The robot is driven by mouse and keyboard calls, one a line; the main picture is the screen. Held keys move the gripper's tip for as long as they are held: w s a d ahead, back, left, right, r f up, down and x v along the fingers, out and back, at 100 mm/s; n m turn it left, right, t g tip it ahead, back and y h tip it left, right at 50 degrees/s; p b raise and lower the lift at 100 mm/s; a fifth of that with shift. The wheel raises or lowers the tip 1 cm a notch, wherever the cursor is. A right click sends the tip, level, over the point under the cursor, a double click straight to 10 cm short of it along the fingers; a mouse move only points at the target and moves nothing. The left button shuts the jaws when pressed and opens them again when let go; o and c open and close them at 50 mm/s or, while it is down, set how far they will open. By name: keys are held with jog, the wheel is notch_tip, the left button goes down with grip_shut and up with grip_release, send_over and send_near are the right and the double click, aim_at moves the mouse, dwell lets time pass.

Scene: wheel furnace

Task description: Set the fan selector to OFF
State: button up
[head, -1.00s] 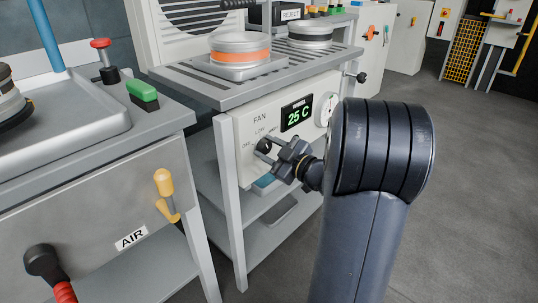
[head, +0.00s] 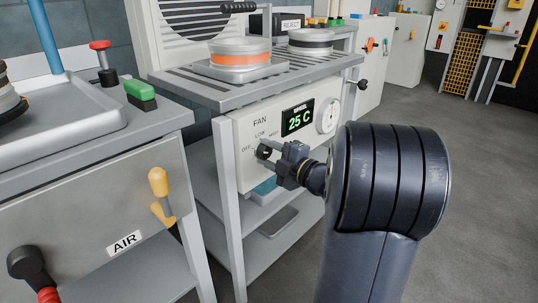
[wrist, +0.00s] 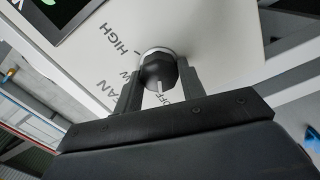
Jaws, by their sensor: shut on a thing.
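The fan selector (wrist: 158,70) is a black knob with a white pointer line, on a light panel marked OFF, LOW and HIGH. In the wrist view its pointer is aimed down the picture, between the LOW and OFF lettering; its exact setting is hard to tell. In the head view the selector (head: 263,151) is small and partly covered by my gripper (head: 268,155). My gripper also shows in the wrist view (wrist: 159,85), with one finger on each side of the knob, shut on it.
A display (head: 298,117) reading 25 C and a round dial (head: 327,116) sit right of the selector. The slatted top (head: 190,87) overhangs the panel. A steel bench (head: 95,190) with a yellow lever (head: 158,182) stands at left. Open floor (head: 440,190) lies at right.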

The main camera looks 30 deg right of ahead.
dwell(0.3)
jog(key=o, duration=1)
jog(key=shift+p+v, duration=1.65)
jog(key=shift+v, duration=3.75)
